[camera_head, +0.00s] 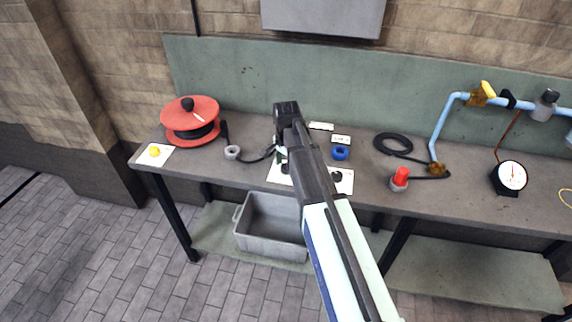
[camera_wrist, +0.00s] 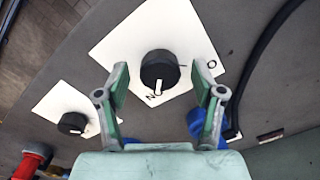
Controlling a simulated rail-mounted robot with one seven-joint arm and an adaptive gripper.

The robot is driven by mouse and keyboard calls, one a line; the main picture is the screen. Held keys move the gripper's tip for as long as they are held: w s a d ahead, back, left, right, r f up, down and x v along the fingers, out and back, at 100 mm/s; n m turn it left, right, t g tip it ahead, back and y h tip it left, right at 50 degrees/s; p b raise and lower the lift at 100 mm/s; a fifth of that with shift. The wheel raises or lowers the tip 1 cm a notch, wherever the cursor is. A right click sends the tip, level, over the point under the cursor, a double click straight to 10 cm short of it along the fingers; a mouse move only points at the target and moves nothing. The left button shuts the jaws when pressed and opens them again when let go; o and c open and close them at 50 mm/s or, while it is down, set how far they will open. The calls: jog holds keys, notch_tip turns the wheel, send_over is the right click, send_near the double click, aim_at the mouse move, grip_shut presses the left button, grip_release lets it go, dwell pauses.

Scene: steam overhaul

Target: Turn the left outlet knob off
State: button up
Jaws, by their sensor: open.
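The left outlet knob is a round black knob (camera_wrist: 159,70) with a white pointer line, on a white plate (camera_wrist: 120,38). Its pointer faces down in the wrist view, beside a mark like an N; an O-like mark is at the plate's right. My gripper (camera_wrist: 163,75) is open, its two fingers appearing on either side of this knob with gaps. I cannot tell its height above it. In the head view my gripper (camera_head: 282,154) hangs over the left white plate (camera_head: 277,179), hiding much of it. A second black knob (camera_wrist: 73,123) on another white plate (camera_wrist: 52,104) is at the wrist view's left.
A blue ring (camera_head: 340,153) lies behind the plates. A red-topped fitting (camera_head: 400,178) stands to the right, a gauge (camera_head: 512,176) farther right. A red reel (camera_head: 190,121) and a grey ring (camera_head: 232,152) are left. A grey bin (camera_head: 270,245) is below the bench.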

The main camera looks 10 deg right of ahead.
jog(key=c, duration=1.1)
jog(key=shift+c, duration=0.2)
jog(key=shift+n, duration=0.3)
jog(key=n, duration=0.4)
jog(key=shift+s, duration=0.1)
jog(key=n+b, duration=0.1)
jog(key=n, duration=0.3)
jog(key=shift+n, duration=0.4)
jog(key=n, duration=0.4)
jog(key=shift+d, duration=0.1)
jog(key=shift+n, duration=2.3)
